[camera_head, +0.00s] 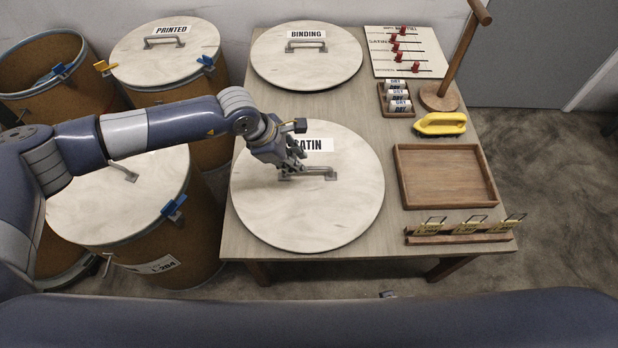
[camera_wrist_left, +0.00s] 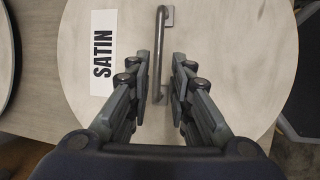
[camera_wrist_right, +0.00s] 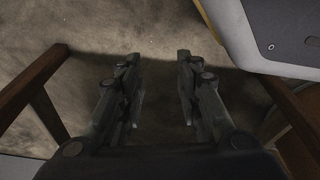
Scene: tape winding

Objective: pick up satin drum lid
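The satin drum lid (camera_head: 340,225) is a round pale wooden disc lying flat on the table, with a black-on-white SATIN label (camera_head: 318,145) and a grey metal bar handle (camera_head: 322,173). My left gripper (camera_head: 291,166) is over the lid at the handle's left end. In the left wrist view the open fingers (camera_wrist_left: 163,75) stand on either side of the handle (camera_wrist_left: 160,45), with a gap to each side. The label (camera_wrist_left: 104,52) lies left of the fingers there. My right gripper (camera_wrist_right: 160,90) is open and empty above the floor.
The BINDING lid (camera_head: 285,70) lies behind on the table (camera_head: 372,125). To the right are a wooden tray (camera_head: 447,178), a yellow brush (camera_head: 440,124), a rack of rolls (camera_head: 396,100), a wooden stand (camera_head: 440,97) and a tag rack (camera_head: 458,234). Drums (camera_head: 165,255) stand at left.

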